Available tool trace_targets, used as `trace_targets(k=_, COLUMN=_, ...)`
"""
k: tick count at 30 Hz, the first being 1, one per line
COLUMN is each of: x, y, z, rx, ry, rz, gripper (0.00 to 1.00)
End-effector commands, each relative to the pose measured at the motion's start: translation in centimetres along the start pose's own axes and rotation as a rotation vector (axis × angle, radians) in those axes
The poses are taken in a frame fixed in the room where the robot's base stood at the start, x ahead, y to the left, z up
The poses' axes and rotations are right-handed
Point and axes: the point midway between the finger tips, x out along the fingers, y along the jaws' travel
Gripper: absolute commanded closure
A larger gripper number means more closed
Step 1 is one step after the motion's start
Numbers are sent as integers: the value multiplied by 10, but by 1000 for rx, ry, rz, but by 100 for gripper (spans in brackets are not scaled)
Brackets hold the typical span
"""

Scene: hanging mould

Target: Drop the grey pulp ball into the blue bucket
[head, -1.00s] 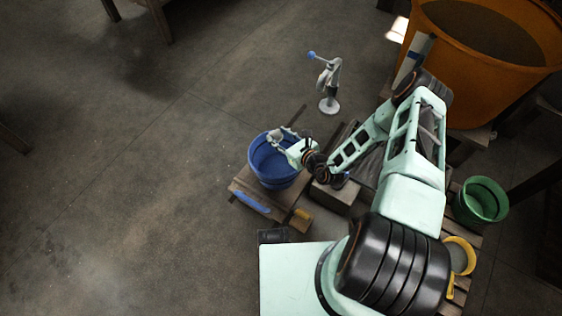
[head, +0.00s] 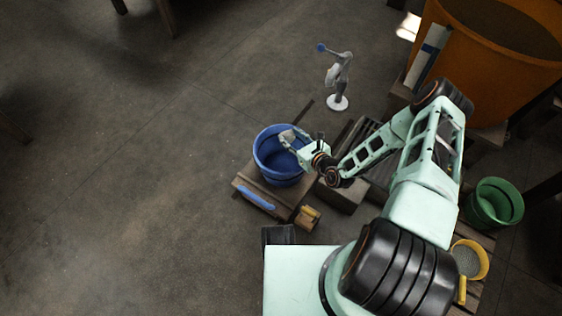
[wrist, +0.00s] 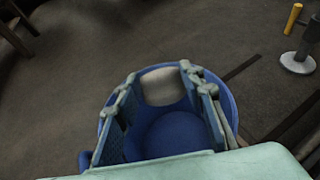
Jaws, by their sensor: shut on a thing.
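The blue bucket (head: 272,170) stands upright on a low wooden platform, left of my arm. My gripper (head: 289,142) is over the bucket's opening. It is shut on the grey pulp ball (head: 286,136), a pale rounded lump. In the wrist view the ball (wrist: 162,86) sits between the two fingertips of my gripper (wrist: 160,92). The blue bucket (wrist: 168,135) lies below it, its inside wall and floor showing. The ball overlaps the far part of the opening in that view. Its exact height over the rim is hard to tell.
A blue-handled tool (head: 257,197) and a yellow-brown block (head: 307,217) lie by the platform's front. A grey stand (head: 338,102) is behind the bucket. A green bucket (head: 480,210), a yellow sieve (head: 484,262) and a large orange tub (head: 480,85) are at right. Floor at left is clear.

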Motion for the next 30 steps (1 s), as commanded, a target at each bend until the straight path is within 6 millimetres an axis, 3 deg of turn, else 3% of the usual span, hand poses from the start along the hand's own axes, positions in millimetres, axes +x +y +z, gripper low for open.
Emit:
trace_targets(k=8, x=1, y=0, z=0, rx=0, ry=-1, rz=0, gripper=89)
trace_targets(k=9, x=1, y=0, z=0, rx=0, ry=-1, rz=0, gripper=59)
trace_targets(k=14, x=1, y=0, z=-1, rx=0, ry=-1, rz=0, gripper=43)
trace_targets(k=23, x=-1, y=0, z=-1, rx=0, ry=0, rz=0, gripper=43)
trace_targets(k=30, x=-32, y=-1, z=-1, rx=2, ry=1, rz=-2, gripper=43)
